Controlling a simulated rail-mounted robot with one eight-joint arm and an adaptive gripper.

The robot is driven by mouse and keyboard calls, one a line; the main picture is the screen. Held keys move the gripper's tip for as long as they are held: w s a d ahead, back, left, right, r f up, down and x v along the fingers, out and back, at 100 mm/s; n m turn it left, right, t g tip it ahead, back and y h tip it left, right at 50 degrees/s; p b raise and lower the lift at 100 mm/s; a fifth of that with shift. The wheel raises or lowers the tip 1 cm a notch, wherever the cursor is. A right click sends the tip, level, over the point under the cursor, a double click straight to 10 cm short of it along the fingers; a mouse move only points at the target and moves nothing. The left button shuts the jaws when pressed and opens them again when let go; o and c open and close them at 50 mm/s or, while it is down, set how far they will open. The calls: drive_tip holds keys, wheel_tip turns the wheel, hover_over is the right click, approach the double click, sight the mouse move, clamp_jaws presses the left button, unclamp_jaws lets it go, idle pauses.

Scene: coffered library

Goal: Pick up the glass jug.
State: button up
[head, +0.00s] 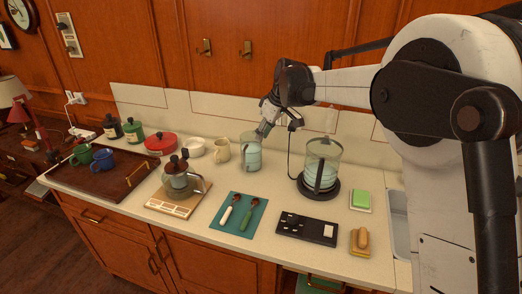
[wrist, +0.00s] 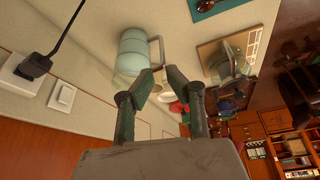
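The glass jug (head: 250,157), with pale blue-green contents or tint, stands upright on the counter near the back wall. In the wrist view the jug (wrist: 132,53) is just ahead of the fingertips, with its handle (wrist: 162,52) on the right side. My gripper (head: 263,131) points down at the top of the jug from the right. In the wrist view my gripper (wrist: 159,82) has a gap between its fingertips, and nothing is held in it. The fingertips look close to the handle; whether they touch it I cannot tell.
A glass kettle (head: 322,150) on a black base stands right of the jug. A cream mug (head: 221,151) and white bowl (head: 194,147) stand left. A glass pot (head: 181,183) stands in front on a wooden board. A teal mat (head: 239,224) with utensils lies nearer the front.

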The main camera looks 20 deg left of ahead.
sight(244, 160)
drive_tip(key=shift+n, duration=0.5)
drive_tip(key=shift+w+a+r+p+x, duration=0.15)
drive_tip(key=shift+a+p+x, duration=0.25)
drive_tip(key=shift+x, duration=2.45)
drive_tip(key=shift+w+a+r+p+x, duration=0.15)
drive_tip(key=shift+a+p+x, duration=0.25)
drive_tip(key=shift+x, duration=2.4)
drive_tip(key=shift+a+r+p+x, duration=0.2)
drive_tip(key=shift+p+x, duration=0.25)
drive_tip(key=shift+x, duration=2.4)
drive_tip(key=shift+c, duration=0.5)
clamp_jaws()
drive_tip(key=shift+r, duration=0.15)
